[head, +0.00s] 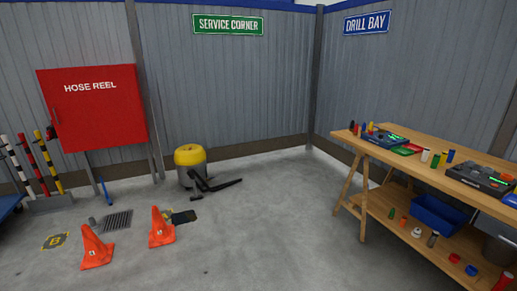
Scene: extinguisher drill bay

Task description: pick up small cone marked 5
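Two small orange cones stand upright on the grey floor at the lower left of the head view. The nearer left cone (97,244) has a small white label low on its side. The other cone (161,224) stands to its right and a little farther back, also with a small white label. The marks on both labels are too small for me to read, so I cannot tell which is marked 5. Neither of my grippers shows in this view.
A floor drain (117,220) and a dark flat item (184,216) lie near the cones. A yellow-topped vacuum (190,165) with a black hose stands behind. A wooden workbench (370,150) with tools is at right. The middle floor is clear.

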